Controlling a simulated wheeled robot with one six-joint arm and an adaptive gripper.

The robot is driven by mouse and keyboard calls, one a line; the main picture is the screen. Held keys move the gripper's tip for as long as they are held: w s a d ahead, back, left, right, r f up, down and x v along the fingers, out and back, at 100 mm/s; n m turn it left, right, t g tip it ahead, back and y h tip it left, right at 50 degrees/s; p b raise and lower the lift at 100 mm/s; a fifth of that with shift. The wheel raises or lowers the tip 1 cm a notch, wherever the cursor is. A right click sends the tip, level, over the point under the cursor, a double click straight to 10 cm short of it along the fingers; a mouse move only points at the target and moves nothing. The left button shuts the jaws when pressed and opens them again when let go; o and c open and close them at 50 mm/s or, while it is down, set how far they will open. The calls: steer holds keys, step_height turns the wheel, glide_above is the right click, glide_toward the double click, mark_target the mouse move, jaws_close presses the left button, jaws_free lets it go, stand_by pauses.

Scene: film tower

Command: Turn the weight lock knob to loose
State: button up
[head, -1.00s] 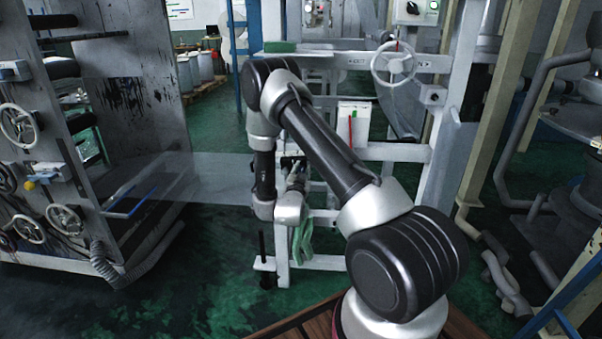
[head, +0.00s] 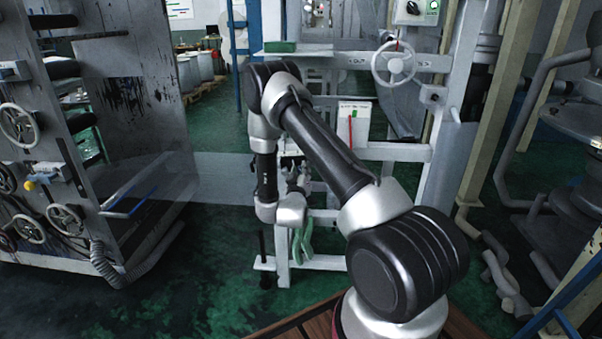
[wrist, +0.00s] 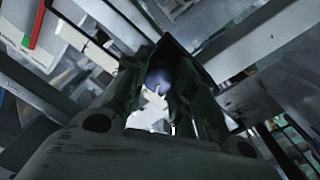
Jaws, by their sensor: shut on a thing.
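In the wrist view my gripper (wrist: 160,92) has its two dark fingers close around a dark, rounded, bluish thing (wrist: 158,75), which looks like the weight lock knob. A bright metal piece (wrist: 154,105) shows below it between the fingers. The knob's markings and its turn position cannot be read. In the head view my gripper (head: 297,178) is at the white frame (head: 393,152), low and left of the white box, partly hidden by my own arm. The knob cannot be made out there.
A white box with a red strip (head: 351,130) stands close right of my gripper. A white handwheel (head: 394,64) sits above on the frame. A grey machine with handwheels (head: 62,219) stands at left. Green floor (head: 200,262) is open between.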

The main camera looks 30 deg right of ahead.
steer(key=shift+n, duration=1.9)
steer(key=o, duration=1)
steer(key=shift+o, duration=0.2)
steer(key=v, duration=1.2)
steer(key=shift+s+f, duration=0.1)
